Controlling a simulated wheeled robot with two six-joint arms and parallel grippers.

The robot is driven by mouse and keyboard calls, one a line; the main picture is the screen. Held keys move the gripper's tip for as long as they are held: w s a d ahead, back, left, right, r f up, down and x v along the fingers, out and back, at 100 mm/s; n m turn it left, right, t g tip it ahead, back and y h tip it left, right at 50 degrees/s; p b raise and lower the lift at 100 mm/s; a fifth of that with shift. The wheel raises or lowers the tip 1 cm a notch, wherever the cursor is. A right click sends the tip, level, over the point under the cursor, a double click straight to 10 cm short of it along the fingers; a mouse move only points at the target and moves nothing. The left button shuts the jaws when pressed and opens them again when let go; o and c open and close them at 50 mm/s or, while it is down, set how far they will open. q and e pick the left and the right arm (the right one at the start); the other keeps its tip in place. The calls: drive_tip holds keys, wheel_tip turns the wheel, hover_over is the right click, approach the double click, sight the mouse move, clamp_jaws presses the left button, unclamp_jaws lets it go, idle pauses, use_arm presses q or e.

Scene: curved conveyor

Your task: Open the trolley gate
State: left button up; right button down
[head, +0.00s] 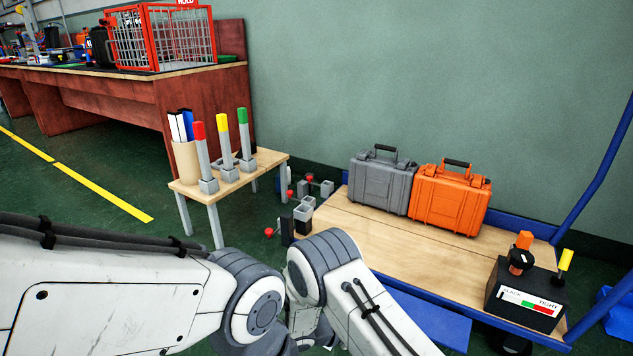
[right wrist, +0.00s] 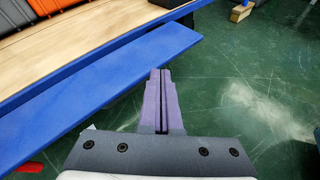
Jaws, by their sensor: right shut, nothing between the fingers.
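The trolley has a wooden deck (head: 400,240) and a blue frame. A blue panel (head: 432,318), which looks like the gate, runs along the deck's near side; my arm covers its left part. In the right wrist view, the blue panel (right wrist: 110,85) lies beside the deck edge (right wrist: 75,60). I cannot tell how far it is swung or tilted. My right gripper (right wrist: 161,74) is shut and empty. Its purple fingertips overlap the panel's near edge in the picture; contact cannot be told. My left gripper is out of view.
A grey case (head: 382,185) and an orange case (head: 450,198) stand on the deck. A black gauge box (head: 525,295) sits at its right end. A small table (head: 245,175) with coloured posts stands left. Green floor (right wrist: 245,90) is open beside the panel.

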drive_tip(key=s+d+r+m+g+y, duration=0.2)
drive_tip(key=s+d+r+m+y, duration=0.1)
drive_tip(key=s+r+m+y, duration=1.35)
drive_tip(key=s+a+r+n+g+h+p, duration=0.1)
drive_tip(key=s+a+r+p, duration=0.35)
drive_tip(key=r, duration=0.35)
drive_tip(key=s+a+r+n+g+h+p, duration=0.1)
drive_tip(key=s+a+r+n+p, duration=0.1)
drive_tip(key=s+a+r+p, duration=0.45)
drive_tip(key=s+a+r+n+h+p, duration=0.1)
drive_tip(key=a+r+p, duration=0.3)
drive_tip(key=r, duration=0.5)
wheel_tip(320, 180, up, 36)
drive_tip(key=p, duration=3.8)
drive_tip(key=shift+w+d+r, duration=0.15)
drive_tip(key=shift+d+r, duration=0.05)
drive_tip(key=shift+d, duration=0.25)
drive_tip(key=c, duration=1.1)
unclamp_jaws()
drive_tip(key=shift+r, duration=0.1)
